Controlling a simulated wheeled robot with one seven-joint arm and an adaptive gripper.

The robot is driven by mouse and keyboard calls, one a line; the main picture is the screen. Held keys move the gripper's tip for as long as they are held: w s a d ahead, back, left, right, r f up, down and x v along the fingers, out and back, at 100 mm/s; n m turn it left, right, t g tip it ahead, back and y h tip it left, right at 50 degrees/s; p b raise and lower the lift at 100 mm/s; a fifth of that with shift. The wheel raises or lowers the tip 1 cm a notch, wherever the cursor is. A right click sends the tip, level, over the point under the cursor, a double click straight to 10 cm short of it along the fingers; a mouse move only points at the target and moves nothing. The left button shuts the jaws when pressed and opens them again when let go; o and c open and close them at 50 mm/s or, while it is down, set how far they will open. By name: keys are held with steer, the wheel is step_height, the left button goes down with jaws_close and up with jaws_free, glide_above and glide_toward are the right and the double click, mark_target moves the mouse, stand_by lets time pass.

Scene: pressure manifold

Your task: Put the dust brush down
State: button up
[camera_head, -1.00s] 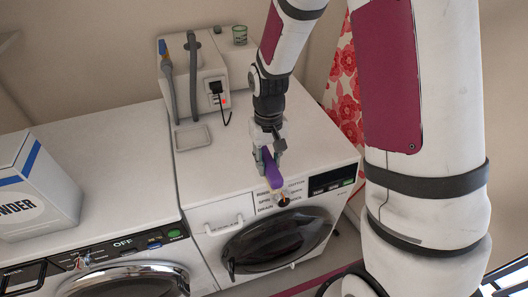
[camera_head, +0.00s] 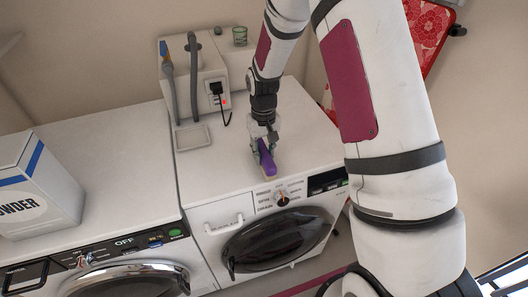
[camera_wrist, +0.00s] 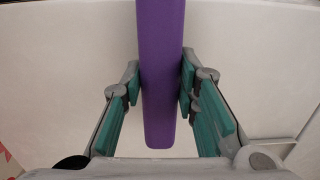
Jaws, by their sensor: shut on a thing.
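The dust brush (camera_head: 267,160) shows in the head view as a purple handle with a pale part at its front end. My gripper (camera_head: 263,147) is shut on it, over the white top of the right-hand machine near the front edge. In the wrist view the purple handle of the brush (camera_wrist: 161,80) stands between the two green-padded fingers of my gripper (camera_wrist: 160,88). The brush is at or just above the machine top; I cannot tell whether it touches. The bristles are not clearly visible.
The right machine's top (camera_head: 215,172) is clear around the brush. A small grey tray (camera_head: 193,138) lies behind left. A powder box (camera_head: 40,190) stands on the left machine.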

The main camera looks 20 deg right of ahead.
steer(key=shift+f, duration=0.15)
steer(key=o, duration=1)
step_height(320, 180, up, 12)
steer(key=b, duration=0.1)
step_height(320, 180, up, 8)
steer(key=t, duration=0.1)
glide_above(263, 149)
steer(key=s, duration=0.5)
steer(key=s+r+t, duration=0.1)
steer(key=s+r, duration=0.2)
steer(key=s, duration=0.4)
steer(key=s+r+t, duration=0.2)
steer(key=s+r, duration=0.1)
steer(key=s, duration=0.4)
steer(key=s+r+t, duration=0.1)
steer(key=s+r, duration=0.2)
steer(key=s, duration=0.5)
steer(key=shift+d+r+t, duration=0.1)
steer(key=shift+r+t, duration=0.1)
steer(key=shift+t, duration=0.1)
